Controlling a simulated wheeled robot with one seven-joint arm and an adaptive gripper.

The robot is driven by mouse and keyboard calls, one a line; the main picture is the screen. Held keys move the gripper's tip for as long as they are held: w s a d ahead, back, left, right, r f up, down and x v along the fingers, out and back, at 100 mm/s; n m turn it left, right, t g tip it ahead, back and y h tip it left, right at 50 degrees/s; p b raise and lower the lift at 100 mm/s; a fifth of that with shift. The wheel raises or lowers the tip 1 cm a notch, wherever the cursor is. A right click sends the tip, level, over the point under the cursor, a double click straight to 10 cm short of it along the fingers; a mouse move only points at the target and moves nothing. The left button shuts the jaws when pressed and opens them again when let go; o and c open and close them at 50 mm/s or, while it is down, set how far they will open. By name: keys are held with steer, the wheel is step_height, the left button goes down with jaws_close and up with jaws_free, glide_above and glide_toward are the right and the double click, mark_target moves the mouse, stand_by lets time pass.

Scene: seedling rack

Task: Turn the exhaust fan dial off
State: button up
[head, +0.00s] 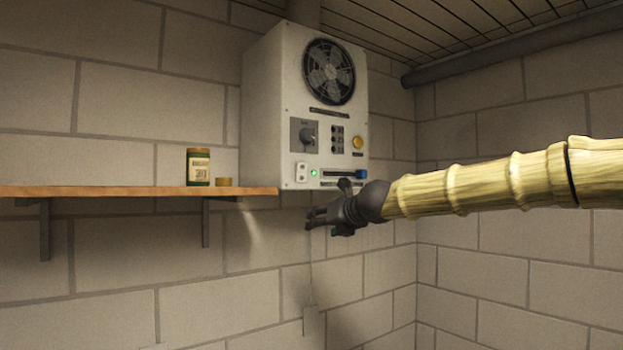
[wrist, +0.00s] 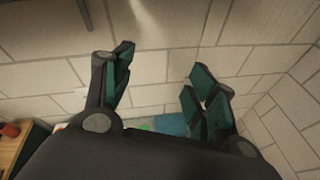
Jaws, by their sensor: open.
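The exhaust fan unit (head: 265,120) is a white box on the wall in the head view, with a round dark fan (head: 328,72) at its top. Its dial (head: 307,136) is a dark knob on a grey plate at the left of the panel. The dial's setting is too small to read. My gripper (head: 311,217) is below the box, apart from it and lower than the dial. In the wrist view my gripper (wrist: 160,78) is open and empty, its fingers spread before bare wall. The dial does not show there.
On the box are a yellow button (head: 357,142), a blue-ended slider (head: 345,175), a white switch (head: 301,172) and a green light (head: 314,173). A wooden shelf (head: 120,191) at left holds a green jar (head: 198,167) and a small tin (head: 223,182). The wall right of the box is clear.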

mark_target(310, 134)
steer(key=s+d+r+m+t+y+p, duration=0.1)
steer(key=s+r+m, duration=0.1)
steer(key=r, duration=1)
steer(key=s+d+r+m+t+y+p, duration=0.1)
steer(key=s+r+m, duration=0.15)
steer(key=r, duration=0.95)
steer(key=shift+n, duration=0.25)
steer(key=p+x, duration=0.1)
steer(key=x, duration=0.2)
steer(key=p+x, duration=0.2)
steer(key=x, duration=0.1)
steer(key=p+x, duration=0.1)
steer(key=x, duration=0.2)
steer(key=shift+r, duration=0.3)
steer(key=shift+w+a+f+p, duration=0.15)
steer(key=shift+w+a+p, duration=0.25)
steer(key=shift+w+p, duration=0.15)
steer(key=c, duration=1)
